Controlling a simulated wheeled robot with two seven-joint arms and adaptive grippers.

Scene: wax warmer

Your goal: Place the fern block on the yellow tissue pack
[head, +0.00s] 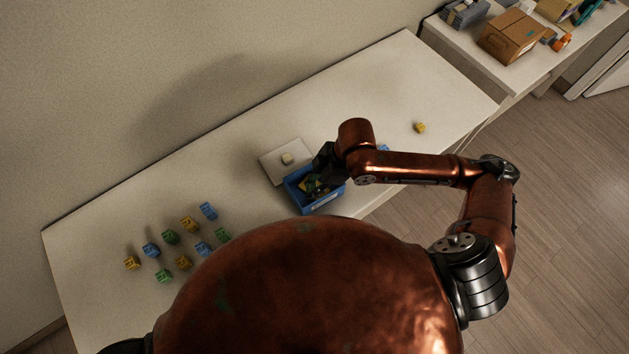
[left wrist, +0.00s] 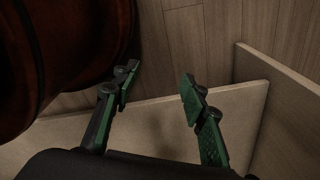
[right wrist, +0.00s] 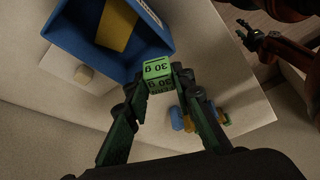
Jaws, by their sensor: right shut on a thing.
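My right gripper (right wrist: 160,84) is shut on a green block (right wrist: 157,68) marked "30 g", likely the fern block. The right wrist view shows the block between the fingertips, above or at the edge of a blue bin; its height is unclear. A flat yellow thing (right wrist: 116,26), likely the tissue pack, lies inside the bin. In the head view, my right gripper (head: 322,172) is over the bin and partly hides its contents. My left gripper (left wrist: 157,95) is open and empty, with its fingers apart.
The blue bin (head: 320,205) stands beside a pale square board (head: 268,168) bearing a cream block (head: 287,158). Several coloured blocks (head: 170,237) stand at the left. A yellow block (head: 419,127) is at the right. A cardboard box (head: 511,37) is on another table.

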